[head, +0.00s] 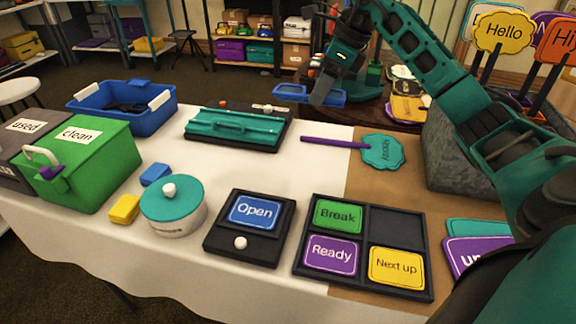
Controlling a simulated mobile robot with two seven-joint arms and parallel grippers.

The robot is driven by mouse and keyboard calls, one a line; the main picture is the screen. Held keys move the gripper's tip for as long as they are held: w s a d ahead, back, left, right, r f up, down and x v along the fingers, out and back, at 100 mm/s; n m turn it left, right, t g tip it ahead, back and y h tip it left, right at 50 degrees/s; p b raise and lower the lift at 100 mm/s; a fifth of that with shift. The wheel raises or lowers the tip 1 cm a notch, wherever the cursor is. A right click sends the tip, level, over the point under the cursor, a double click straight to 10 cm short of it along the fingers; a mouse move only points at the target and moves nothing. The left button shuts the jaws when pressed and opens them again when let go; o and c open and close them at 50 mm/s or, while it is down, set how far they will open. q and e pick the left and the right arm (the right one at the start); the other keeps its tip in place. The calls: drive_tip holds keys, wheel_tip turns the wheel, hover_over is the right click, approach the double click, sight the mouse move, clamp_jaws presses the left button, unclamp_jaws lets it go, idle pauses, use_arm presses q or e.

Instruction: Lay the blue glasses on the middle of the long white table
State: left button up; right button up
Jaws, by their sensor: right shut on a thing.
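The blue glasses (290,91) are in the grip of my right gripper (322,98). Its dark fingers hide part of the frame. The glasses show beyond the far edge of the long white table (235,168), apart from its top. My right arm reaches in from the right side. The middle of the white table top is partly bare, between the teal case and the "Open" sign box. My left gripper is out of view.
A teal case (235,125), a teal-lidded pot (172,205), an "Open" sign box (252,224) and a card tray (362,246) stand on the table. A blue bin (125,122) and green "clean" box (88,170) are left. A teal paddle (382,152) lies right.

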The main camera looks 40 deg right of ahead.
drive_tip(key=b, duration=0.3)
hover_over(310, 169)
drive_tip(key=s, duration=0.1)
drive_tip(key=f, duration=0.9)
drive_tip(key=d+f, duration=0.1)
drive_tip(key=f, duration=0.4)
drive_tip(key=shift+s+f, duration=0.15)
wheel_tip(310, 169, down, 5)
drive_tip(key=shift+f, duration=0.1)
drive_tip(key=o, duration=1)
drive_tip(key=shift+o, duration=0.2)
